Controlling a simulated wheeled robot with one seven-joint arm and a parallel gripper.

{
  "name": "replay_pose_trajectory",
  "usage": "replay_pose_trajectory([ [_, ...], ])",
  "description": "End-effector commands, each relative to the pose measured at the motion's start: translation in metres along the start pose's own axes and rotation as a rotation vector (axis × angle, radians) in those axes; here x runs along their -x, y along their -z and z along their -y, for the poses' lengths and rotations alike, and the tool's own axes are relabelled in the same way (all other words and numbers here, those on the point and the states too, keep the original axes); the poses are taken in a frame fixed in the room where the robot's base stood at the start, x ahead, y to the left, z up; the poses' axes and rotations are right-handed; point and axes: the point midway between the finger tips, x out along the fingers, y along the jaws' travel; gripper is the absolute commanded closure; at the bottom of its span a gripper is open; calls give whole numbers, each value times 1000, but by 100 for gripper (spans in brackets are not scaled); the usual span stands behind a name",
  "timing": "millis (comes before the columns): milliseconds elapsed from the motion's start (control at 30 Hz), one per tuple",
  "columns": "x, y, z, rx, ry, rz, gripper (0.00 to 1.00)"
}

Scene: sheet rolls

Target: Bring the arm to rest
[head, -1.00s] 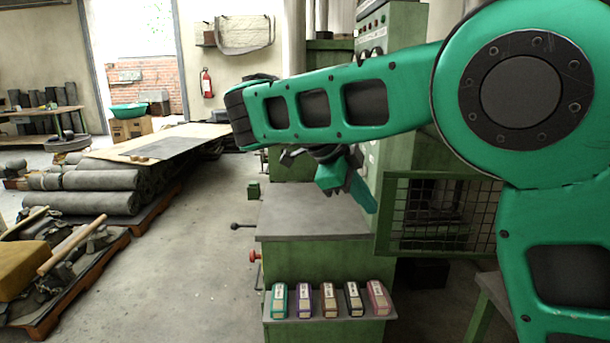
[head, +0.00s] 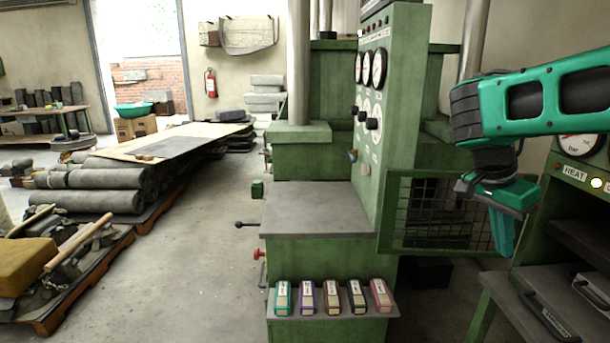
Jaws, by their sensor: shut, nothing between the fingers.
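My green arm comes in from the right edge of the head view. My gripper (head: 503,238) hangs from its end and points down, in front of the right end of the wire mesh guard. Its fingers look together, with nothing held. It is in the air, well to the right of the grey machine top.
A green machine (head: 345,200) with gauges, a bare grey top (head: 315,209) and a mesh guard (head: 420,215) stands in the middle. Several small labelled blocks (head: 332,297) sit on its front shelf. A dark rack is at lower right. Rolls (head: 95,200) lie left; floor between is clear.

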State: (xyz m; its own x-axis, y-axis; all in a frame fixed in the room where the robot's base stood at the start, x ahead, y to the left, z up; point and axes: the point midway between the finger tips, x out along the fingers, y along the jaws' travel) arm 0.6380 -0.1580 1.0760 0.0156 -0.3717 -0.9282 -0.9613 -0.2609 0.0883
Motion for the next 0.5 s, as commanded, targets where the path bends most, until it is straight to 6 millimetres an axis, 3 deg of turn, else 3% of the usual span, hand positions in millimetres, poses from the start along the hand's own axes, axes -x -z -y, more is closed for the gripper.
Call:
replay_pose_trajectory([
  [33,-11,6,-23,46,-4,31,100],
  [233,-51,0,-100,293,25,155,100],
  [400,-77,-29,-157,491,95,250,100],
  [500,-87,-50,-181,588,143,289,100],
])
